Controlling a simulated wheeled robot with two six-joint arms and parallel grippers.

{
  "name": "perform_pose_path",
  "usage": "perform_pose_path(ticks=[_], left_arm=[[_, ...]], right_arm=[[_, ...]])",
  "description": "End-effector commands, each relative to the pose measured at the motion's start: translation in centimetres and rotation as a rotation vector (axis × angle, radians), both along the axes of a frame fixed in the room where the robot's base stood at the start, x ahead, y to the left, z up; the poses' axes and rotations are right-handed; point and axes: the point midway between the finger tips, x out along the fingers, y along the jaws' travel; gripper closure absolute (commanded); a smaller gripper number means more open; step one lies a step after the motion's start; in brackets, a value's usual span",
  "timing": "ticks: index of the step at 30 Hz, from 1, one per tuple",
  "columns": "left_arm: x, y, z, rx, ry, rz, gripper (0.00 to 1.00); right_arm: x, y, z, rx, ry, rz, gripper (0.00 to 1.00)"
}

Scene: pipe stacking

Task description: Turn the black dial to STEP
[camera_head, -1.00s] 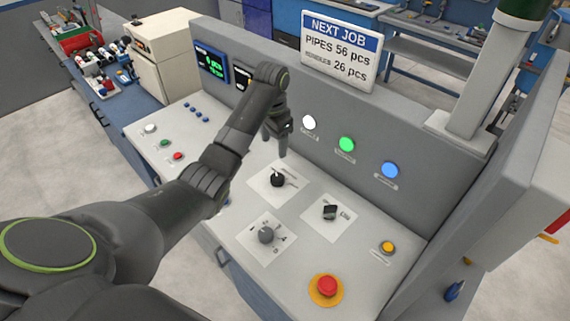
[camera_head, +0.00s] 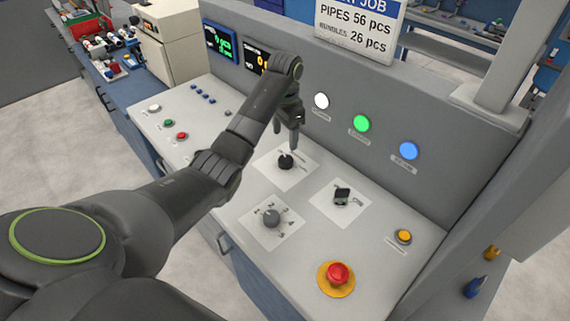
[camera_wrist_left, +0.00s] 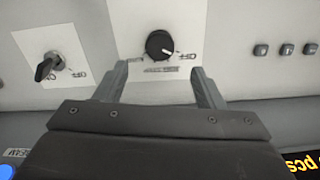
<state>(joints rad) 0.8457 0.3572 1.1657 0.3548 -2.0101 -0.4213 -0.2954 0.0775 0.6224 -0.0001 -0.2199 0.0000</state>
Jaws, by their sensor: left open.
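The black dial (camera_head: 286,161) is a round knob on a white label plate on the grey console top. My left gripper (camera_head: 292,143) points down just above the dial in the head view. In the left wrist view its two fingers (camera_wrist_left: 159,74) are open and spread wider than the dial, which shows just beyond the tips, between their lines. I see no contact. My right gripper is not in view.
A grey dial (camera_head: 271,217), a black key-like switch (camera_head: 341,196), a red emergency button (camera_head: 338,274) and a yellow button (camera_head: 403,236) sit nearby. White, green and blue lamps (camera_head: 362,123) line the upright panel behind. Small buttons (camera_head: 168,123) lie at the left.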

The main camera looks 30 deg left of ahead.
Motion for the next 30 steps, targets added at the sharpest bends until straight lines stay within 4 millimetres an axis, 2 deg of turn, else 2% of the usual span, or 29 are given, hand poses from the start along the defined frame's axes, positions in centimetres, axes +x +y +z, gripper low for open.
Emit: perform_pose_path(ticks=[1,5,7,15,26,27,30], left_arm=[[0.0,0.0,-1.2,0.000,0.000,0.000,0.37],[-0.1,0.0,-4.2,0.000,0.002,0.001,0.37],[-0.1,-0.1,-4.9,-0.002,0.005,0.000,0.37],[0.0,0.0,-8.5,0.000,0.001,0.001,0.37],[0.0,0.0,-9.1,0.000,0.000,0.000,0.37],[0.0,0.0,-9.1,0.000,0.000,0.000,0.38],[0.0,0.0,-9.1,0.000,0.000,0.000,0.51]], right_arm=[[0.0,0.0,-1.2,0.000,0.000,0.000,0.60],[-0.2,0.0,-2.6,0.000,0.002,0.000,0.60],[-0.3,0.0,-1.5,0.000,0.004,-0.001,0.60],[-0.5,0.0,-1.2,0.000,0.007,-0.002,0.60],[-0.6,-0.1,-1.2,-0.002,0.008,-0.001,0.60],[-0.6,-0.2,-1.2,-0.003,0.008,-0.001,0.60],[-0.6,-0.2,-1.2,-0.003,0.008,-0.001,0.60]])
